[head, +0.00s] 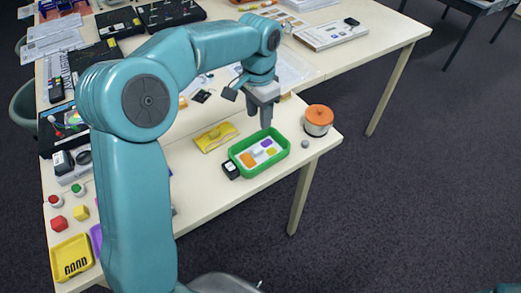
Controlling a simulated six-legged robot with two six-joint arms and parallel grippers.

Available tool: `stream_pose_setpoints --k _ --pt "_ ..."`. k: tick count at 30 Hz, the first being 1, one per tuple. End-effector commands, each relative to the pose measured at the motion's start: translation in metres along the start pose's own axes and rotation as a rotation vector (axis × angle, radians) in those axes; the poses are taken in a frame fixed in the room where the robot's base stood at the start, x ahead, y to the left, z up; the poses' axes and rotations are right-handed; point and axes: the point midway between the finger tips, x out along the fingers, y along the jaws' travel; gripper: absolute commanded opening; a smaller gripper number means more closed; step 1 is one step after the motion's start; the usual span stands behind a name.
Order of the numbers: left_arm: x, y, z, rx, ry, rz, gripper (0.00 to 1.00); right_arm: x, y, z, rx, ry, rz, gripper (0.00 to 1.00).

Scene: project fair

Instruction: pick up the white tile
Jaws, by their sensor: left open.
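A green tray (268,167) sits near the table's right end. In it lie small coloured pieces: an orange one (248,160), a purple one (266,143), a yellow one (271,151) and what looks like the white tile (257,152) between them. The pieces are small, so the tile's outline is hard to make out. My left gripper (265,125) points down over the back edge of the tray. It is open, with nothing seen in it. My right gripper is out of view.
An orange-lidded pot (318,120) stands right of the tray, with a small grey knob (305,144) near the edge. A yellow item (216,136) lies behind left. Table edge is close in front.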

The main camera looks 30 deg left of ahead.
Motion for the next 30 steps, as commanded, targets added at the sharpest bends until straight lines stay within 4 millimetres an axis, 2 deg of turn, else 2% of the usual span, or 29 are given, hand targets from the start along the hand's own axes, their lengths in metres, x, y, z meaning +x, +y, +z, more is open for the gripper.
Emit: stream_pose_setpoints --k 3,9,15,21,24,30 --pt "0.03 0.001 0.003 0.001 -0.004 0.001 0.47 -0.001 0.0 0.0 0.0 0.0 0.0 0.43" --pt "0.065 0.0 0.003 -0.001 -0.002 0.002 0.47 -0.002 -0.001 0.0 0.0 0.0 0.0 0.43" --pt "0.079 -0.002 0.002 0.0 -0.002 0.001 0.47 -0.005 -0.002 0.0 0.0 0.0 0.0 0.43" --pt "0.112 -0.002 0.001 0.0 -0.004 0.002 0.47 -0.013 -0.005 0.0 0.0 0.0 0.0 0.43" --pt "0.122 -0.002 0.0 0.0 -0.002 0.001 0.47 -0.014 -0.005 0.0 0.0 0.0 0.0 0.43" --pt "0.125 -0.002 -0.001 0.0 0.001 0.0 0.47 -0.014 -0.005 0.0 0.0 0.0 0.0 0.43"
